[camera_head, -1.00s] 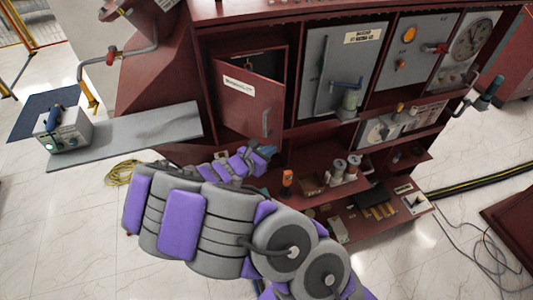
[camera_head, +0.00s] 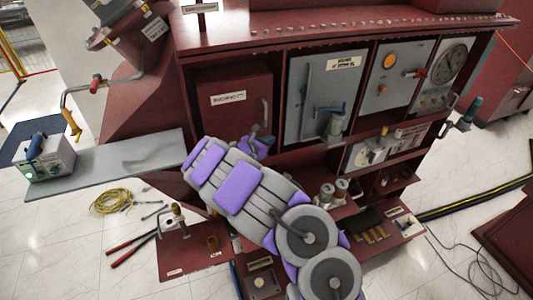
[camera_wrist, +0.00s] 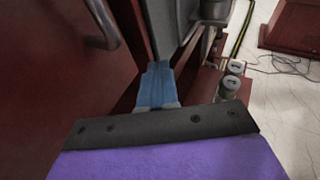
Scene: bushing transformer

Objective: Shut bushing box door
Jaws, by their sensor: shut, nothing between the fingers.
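The bushing box door (camera_head: 222,115) is a dark red panel with a white label and a grey handle at its right side. In the head view it sits in its cabinet opening and looks flush or nearly so; a small gap cannot be ruled out. In the wrist view the door (camera_wrist: 50,75) fills the left side, with its handle above and left of the fingers. My gripper (camera_wrist: 157,85) has blue fingers, shut and empty, by the door's right edge. In the head view my gripper (camera_head: 266,141) is partly hidden, low at the door's right; contact is unclear.
A grey panel (camera_head: 317,98) with a blue lever is right of the door. A grey shelf (camera_head: 130,153) with a small device (camera_head: 48,160) juts out at left. Several loose parts lie on lower shelves. A yellow cable coil (camera_head: 117,202) and red-handled tool (camera_head: 130,248) lie on the floor.

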